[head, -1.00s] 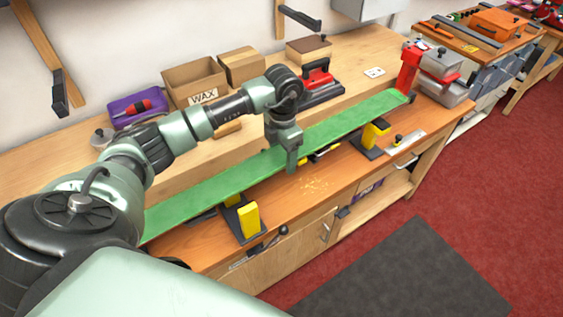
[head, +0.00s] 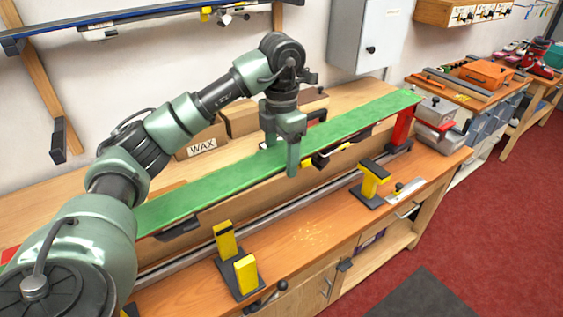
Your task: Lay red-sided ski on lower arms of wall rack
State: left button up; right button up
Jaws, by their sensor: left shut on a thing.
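A long ski with a green face (head: 220,178) is held in the air above the bench, slanting from lower left to upper right. No red side shows on it. My left gripper (head: 282,160) is shut on the ski near its middle, one finger down over the near edge. The wall rack has wooden uprights (head: 42,88) with dark arms. Its lower left arm (head: 58,140) is bare. The lower right arm (head: 308,76) shows just behind my wrist. The upper arms carry another ski with a blue edge (head: 60,28). My right gripper is out of view.
Yellow-topped vises (head: 225,238) (head: 373,178) stand on the bench (head: 320,240) below the ski. Cardboard boxes, one marked WAX (head: 203,147), are behind it. A grey wall cabinet (head: 370,35) hangs right of the rack. A red post (head: 401,126) stands beneath the ski's right end.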

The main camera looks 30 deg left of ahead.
pick_arm(q)
jog(key=shift+r+p, duration=1.05)
jog(key=shift+r, duration=0.4)
jog(key=shift+a, duration=0.1)
